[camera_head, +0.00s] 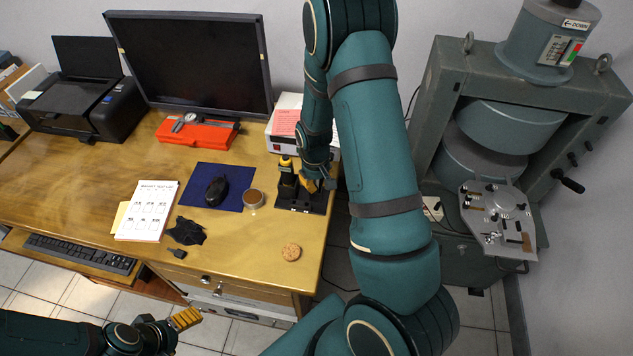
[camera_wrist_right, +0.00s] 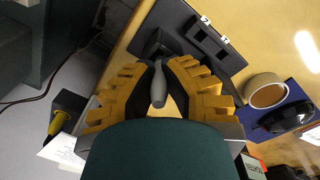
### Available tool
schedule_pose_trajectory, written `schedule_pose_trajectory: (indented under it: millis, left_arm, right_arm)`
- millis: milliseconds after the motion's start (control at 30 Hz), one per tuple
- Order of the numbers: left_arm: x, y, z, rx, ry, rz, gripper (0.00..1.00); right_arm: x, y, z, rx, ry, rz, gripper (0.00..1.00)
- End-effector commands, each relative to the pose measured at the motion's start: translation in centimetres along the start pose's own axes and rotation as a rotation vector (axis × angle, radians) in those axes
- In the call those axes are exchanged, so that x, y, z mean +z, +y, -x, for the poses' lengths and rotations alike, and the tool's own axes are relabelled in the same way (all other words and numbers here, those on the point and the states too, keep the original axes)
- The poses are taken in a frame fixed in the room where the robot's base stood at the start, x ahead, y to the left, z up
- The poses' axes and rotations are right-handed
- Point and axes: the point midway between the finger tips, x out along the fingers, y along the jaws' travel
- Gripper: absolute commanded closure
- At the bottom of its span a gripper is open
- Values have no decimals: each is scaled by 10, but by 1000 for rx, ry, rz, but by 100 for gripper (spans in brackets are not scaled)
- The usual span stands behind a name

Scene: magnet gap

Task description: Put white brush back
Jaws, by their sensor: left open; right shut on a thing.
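My right gripper (camera_head: 318,184) is low over the desk, at the right part of a black holder (camera_head: 301,204). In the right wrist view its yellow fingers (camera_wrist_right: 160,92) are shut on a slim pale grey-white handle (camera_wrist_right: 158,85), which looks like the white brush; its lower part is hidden. The holder (camera_wrist_right: 215,45), with slots and small white labels, lies just beyond the fingers. I cannot tell whether the brush touches it. My left gripper (camera_head: 186,319) is open and empty, low in front of the desk.
A coffee cup (camera_head: 253,198) and a mouse (camera_head: 216,190) on a blue mat (camera_head: 204,171) are left of the holder. A cookie (camera_head: 291,252) lies in front. A boxed instrument (camera_head: 281,142) stands behind. The desk's right edge is close; a large magnet (camera_head: 490,140) stands beyond it.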

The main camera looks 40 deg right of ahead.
Motion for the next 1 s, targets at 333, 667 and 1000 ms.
schedule_pose_trajectory:
  millis: [333, 667, 1000]
  left_arm:
    - [1, 0, -1, 0, -1, 0, 26]
    - [-2, 2, 6, 0, 5, 1, 26]
    - [-9, 7, 19, -2, 18, 5, 26]
  right_arm:
    - [0, 0, -2, 0, -1, 0, 65]
    - [-1, 0, 25, 0, 3, 0, 65]
    - [-1, 0, 94, -1, 3, 0, 65]
